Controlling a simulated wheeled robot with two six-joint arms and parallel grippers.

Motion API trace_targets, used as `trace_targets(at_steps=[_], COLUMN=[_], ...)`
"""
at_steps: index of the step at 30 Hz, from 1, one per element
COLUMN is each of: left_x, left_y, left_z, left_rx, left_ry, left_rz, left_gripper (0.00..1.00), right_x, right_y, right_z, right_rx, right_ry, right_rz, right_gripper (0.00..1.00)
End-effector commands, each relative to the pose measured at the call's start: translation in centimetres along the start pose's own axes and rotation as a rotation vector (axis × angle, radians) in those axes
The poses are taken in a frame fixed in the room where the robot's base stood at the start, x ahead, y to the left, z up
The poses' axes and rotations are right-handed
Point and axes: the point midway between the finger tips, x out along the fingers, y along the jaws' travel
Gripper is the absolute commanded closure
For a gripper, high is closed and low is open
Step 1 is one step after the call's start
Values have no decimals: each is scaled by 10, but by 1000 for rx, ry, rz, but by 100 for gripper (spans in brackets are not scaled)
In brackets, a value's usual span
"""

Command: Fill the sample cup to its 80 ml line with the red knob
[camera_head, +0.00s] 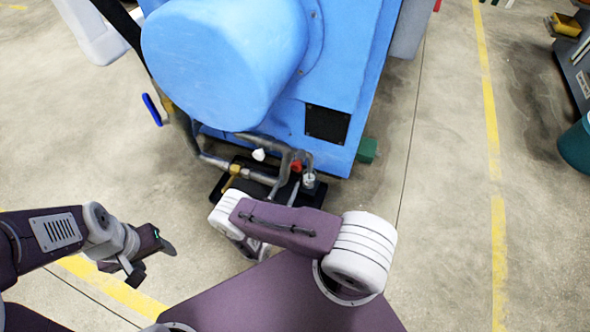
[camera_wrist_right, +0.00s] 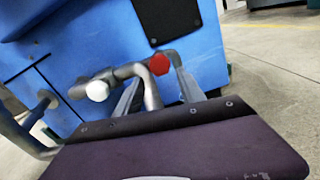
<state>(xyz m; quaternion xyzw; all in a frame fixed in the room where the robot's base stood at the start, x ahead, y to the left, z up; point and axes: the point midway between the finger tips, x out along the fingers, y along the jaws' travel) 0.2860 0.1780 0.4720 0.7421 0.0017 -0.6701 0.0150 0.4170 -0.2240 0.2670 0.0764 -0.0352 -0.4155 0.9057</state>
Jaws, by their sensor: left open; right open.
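The red knob (camera_head: 296,165) sits on the pipework at the foot of the blue machine (camera_head: 345,75). In the right wrist view the red knob (camera_wrist_right: 158,63) shows near the fingertips. My right gripper (camera_wrist_right: 157,87) is open, its two grey fingers pointing at the pipework, with a grey pipe showing between them; contact cannot be told. A small pale object (camera_head: 308,180), perhaps the sample cup, stands just right of and below the red knob; its level and line are too small to read. My left gripper (camera_head: 152,258) is open and empty over the floor at left.
A white knob (camera_head: 259,154) sits left of the red one; it also shows in the right wrist view (camera_wrist_right: 97,90). A black tray (camera_head: 222,181) lies under the pipes. A blue-handled lever (camera_head: 152,109) stands farther left.

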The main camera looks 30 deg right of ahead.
Motion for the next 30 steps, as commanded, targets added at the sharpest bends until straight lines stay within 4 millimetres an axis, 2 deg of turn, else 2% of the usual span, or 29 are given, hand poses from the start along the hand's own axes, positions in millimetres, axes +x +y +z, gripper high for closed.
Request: trace_targets(at_steps=[4, 12, 15, 19, 26, 30], left_x=[6, 33, 38, 40, 39, 39], left_y=[0, -1, -1, -1, -1, -1], left_z=[0, 3, 4, 4, 4, 4], left_rx=[0, 0, 0, 0, 0, 0], left_ry=[1, 1, 0, 0, 0, 0], left_rz=[0, 0, 0, 0, 0, 0], left_gripper=[41, 41, 41, 41, 41, 41], right_x=[13, 69, 83, 91, 91, 91], right_y=[-1, -2, -2, -1, 0, 0], right_z=[-1, -2, -1, 1, 2, 2], right_rx=[2, 2, 3, 1, 1, 1], right_ry=[-1, -1, -1, -1, 0, 0], right_rz=[-7, -9, -8, -4, -3, -3], right_gripper=[53, 53, 53, 53, 53, 92])
